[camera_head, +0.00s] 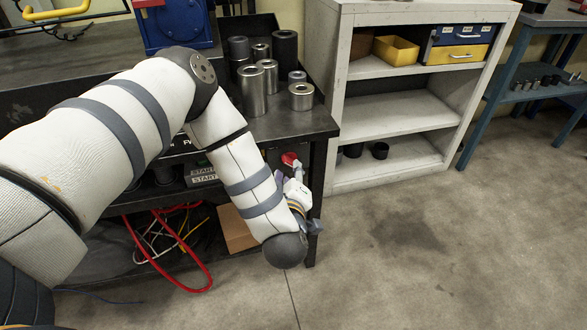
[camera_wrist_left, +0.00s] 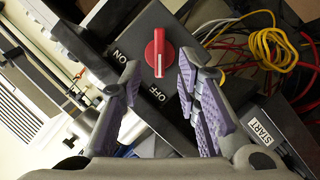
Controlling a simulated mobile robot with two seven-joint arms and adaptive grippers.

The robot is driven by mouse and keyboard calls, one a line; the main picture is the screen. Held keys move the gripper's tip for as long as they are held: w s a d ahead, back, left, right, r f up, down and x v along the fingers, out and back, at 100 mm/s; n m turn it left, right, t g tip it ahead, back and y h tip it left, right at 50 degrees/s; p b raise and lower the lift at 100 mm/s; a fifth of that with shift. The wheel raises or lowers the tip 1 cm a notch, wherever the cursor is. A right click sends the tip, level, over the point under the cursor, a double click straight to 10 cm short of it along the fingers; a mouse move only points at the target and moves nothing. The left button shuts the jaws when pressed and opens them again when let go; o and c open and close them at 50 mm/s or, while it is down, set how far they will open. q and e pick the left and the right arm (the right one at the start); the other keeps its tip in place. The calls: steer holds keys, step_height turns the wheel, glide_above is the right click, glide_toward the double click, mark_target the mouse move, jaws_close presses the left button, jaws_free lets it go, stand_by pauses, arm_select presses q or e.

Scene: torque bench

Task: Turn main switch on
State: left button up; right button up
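The main switch is a red knob (camera_wrist_left: 158,55) on a dark box with ON and OFF labels, seen in the left wrist view. Its white mark points down in the picture, toward the OFF label. In the head view the red switch (camera_head: 290,159) shows at the bench's right end, below the top. My left gripper (camera_wrist_left: 159,78) is open, with purple-padded fingers on either side of the view and the knob beyond the gap between them. It seems apart from the knob. In the head view the left gripper (camera_head: 297,188) is partly hidden by its own wrist. My right gripper is not in view.
Metal cylinders (camera_head: 253,90) stand on the dark bench top (camera_head: 305,125). Red and yellow cables (camera_head: 165,245) and a START label (camera_head: 203,172) are below it. A grey shelf (camera_head: 405,115) stands to the right. The floor (camera_head: 430,250) at the front right is clear.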

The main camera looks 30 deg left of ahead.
mark_target(291, 166)
arm_select(q)
steer(key=x, duration=0.4)
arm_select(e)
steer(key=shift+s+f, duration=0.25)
arm_select(q)
jaws_close()
